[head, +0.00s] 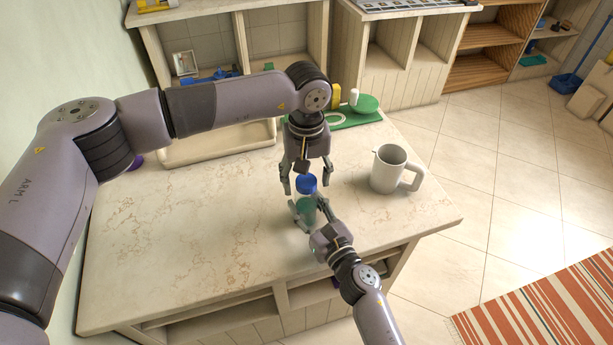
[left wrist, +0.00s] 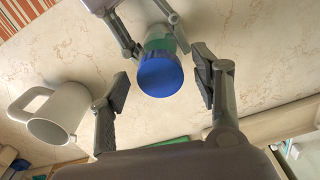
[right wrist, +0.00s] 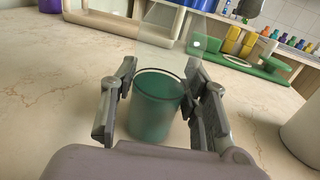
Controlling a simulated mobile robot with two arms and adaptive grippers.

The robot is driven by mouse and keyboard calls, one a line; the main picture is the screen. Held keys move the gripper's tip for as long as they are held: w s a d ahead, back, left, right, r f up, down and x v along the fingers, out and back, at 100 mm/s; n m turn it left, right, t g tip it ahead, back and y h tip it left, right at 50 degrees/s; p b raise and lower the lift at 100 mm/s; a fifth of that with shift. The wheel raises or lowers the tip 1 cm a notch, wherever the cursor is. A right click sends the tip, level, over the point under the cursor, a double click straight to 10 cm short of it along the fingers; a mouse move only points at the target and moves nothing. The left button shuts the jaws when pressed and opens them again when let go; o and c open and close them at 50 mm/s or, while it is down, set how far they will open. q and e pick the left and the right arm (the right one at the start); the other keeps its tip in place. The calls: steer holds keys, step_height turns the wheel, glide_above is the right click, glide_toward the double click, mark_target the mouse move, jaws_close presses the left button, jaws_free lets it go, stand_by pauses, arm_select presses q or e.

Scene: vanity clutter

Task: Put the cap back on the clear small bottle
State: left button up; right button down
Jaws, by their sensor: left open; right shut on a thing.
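The clear small bottle, teal in its lower part (right wrist: 157,112), stands on the pale worktop (head: 200,245), with its upper part see-through. My right gripper (right wrist: 160,88) is shut on its sides; in the head view this gripper (head: 308,206) comes from the front. The blue cap (head: 306,184) is at the bottle's top; the left wrist view also shows the cap (left wrist: 160,76) over the green bottle (left wrist: 158,40). I cannot tell whether it is fully seated. My left gripper (left wrist: 162,85) is open, a finger on either side of the cap with gaps.
A white mug (head: 390,169) stands right of the grippers, handle to the right. A green board with items (head: 352,120) lies behind, next to a cream tray (head: 215,150). The worktop's left and front left are clear. Its front edge is close to my right arm.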

arm_select(q)
step_height(320, 180, up, 12)
stand_by(0.6)
arm_select(e)
steer(key=c, duration=0.8)
jaws_free()
steer(key=shift+c, duration=0.2)
steer(key=v, duration=1.2)
steer(key=shift+f, duration=0.1)
